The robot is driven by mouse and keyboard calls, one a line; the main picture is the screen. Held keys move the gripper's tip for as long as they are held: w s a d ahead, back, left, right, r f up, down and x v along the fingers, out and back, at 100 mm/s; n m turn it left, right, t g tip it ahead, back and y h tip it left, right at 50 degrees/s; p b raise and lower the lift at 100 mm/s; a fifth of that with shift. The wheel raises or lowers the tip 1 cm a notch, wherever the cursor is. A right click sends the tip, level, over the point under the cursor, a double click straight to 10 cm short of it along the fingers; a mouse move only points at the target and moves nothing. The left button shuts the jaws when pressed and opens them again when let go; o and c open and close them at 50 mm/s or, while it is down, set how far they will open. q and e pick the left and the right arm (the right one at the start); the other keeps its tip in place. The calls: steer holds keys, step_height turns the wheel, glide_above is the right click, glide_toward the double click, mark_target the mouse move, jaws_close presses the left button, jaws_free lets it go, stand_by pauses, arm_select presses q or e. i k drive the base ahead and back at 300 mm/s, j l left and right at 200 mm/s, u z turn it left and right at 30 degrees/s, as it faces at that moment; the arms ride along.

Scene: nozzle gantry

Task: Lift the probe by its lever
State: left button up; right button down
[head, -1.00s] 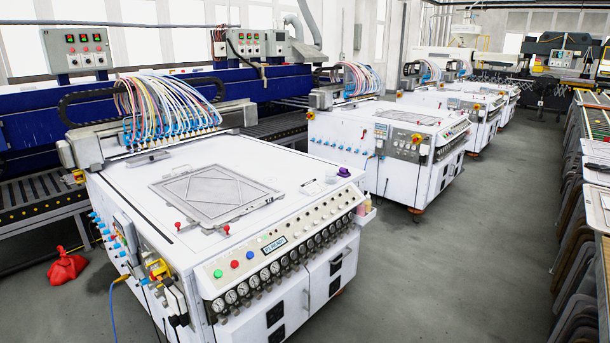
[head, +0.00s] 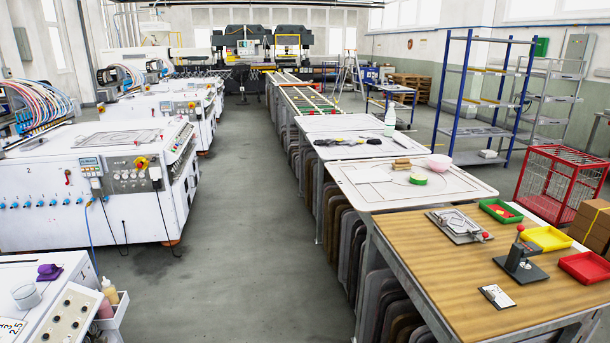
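A dark grey stand with an upright post and a red-knobbed lever (head: 521,258) stands on the wooden table top at the lower right of the head view. It looks like the probe with its lever, but the probe tip is too small to make out. A flat metal plate or fixture (head: 459,225) with a red knob lies behind it to the left. Neither of my grippers is in view.
Green (head: 501,211), yellow (head: 546,238) and red (head: 585,268) trays lie around the stand. The wooden table's (head: 440,275) front left is bare. A red cage (head: 560,180) stands behind. The grey aisle floor (head: 255,230) is clear.

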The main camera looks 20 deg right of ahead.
mark_target(520, 227)
steer(key=i+l+z, duration=0.2)
steer(key=z, duration=0.2)
steer(key=i+z, duration=0.85)
steer(key=i+j+z, duration=0.1)
steer(key=i+z, duration=0.3)
steer(key=i+j+z, duration=0.2)
steer(key=z, duration=0.2)
